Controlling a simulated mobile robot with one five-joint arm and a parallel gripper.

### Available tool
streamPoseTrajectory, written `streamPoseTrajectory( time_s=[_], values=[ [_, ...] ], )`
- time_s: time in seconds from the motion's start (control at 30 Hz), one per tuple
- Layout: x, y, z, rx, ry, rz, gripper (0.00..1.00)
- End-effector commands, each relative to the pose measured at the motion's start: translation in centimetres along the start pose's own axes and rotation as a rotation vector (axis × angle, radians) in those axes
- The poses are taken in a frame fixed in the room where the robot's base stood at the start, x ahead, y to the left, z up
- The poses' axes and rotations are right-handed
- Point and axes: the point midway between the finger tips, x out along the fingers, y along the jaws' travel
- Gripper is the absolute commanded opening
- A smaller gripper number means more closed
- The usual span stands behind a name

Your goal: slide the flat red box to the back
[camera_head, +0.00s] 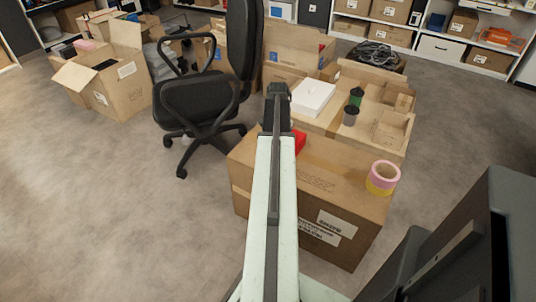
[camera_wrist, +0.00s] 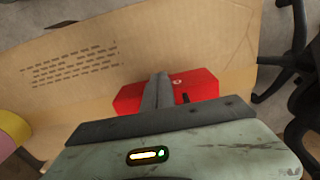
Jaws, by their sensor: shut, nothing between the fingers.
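The flat red box (camera_head: 299,141) lies on top of a large closed carton (camera_head: 330,170), near its back edge. In the head view most of it is hidden behind my arm. In the wrist view the red box (camera_wrist: 202,84) lies across the carton's top, and my shut gripper (camera_wrist: 159,77) reaches over its middle with nothing between the fingers. I cannot tell whether the fingertips touch the box. In the head view my fingers are hidden behind my arm.
A pink and yellow tape roll (camera_head: 382,178) stands on the carton's right end; it shows at the left in the wrist view (camera_wrist: 10,135). An office chair (camera_head: 205,95) stands left.

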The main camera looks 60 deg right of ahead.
Motion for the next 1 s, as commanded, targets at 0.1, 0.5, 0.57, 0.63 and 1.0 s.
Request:
streamPoseTrajectory(
  time_s=[0.1,0.5,0.57,0.63,1.0],
  values=[
    [0.0,-0.2,-4.0,0.002,0.001,0.0,0.0],
    [0.0,0.0,-7.7,-0.001,0.001,0.0,0.0],
    [0.0,0.0,-7.7,-0.001,0.001,0.0,0.0],
    [0.0,0.0,-7.7,-0.001,0.001,0.0,0.0],
    [0.0,-0.1,-5.3,-0.004,0.0,0.0,0.0]
  ],
)
